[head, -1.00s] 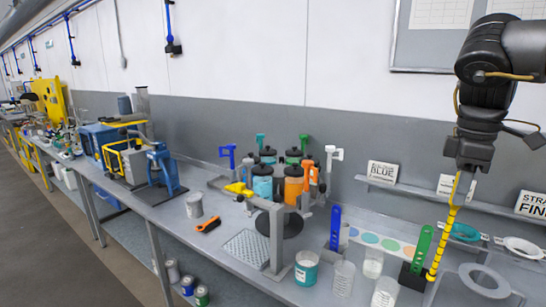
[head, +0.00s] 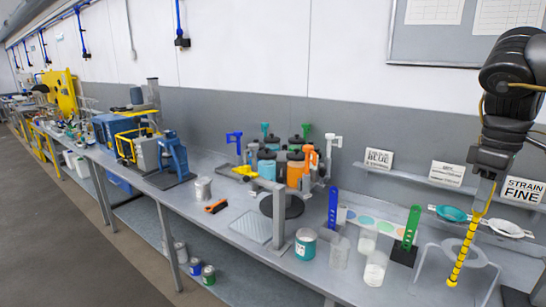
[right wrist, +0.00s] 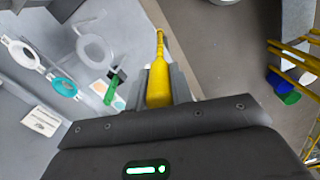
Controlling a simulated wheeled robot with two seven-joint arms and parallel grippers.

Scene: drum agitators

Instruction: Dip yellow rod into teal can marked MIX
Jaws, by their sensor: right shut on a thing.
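My right gripper (head: 484,194) is shut on the top of the yellow rod (head: 465,247), which hangs nearly upright, slightly tilted, with its lower end free. In the right wrist view the rod (right wrist: 160,85) extends away from between the fingers. The teal-banded can (head: 306,244) stands on the bench, left of the rod and well apart from it; its lettering is too small to read. My left gripper is not in view.
A clear ring stand (head: 447,244) is behind the rod. A grey post frame (head: 278,220) is left of the can.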

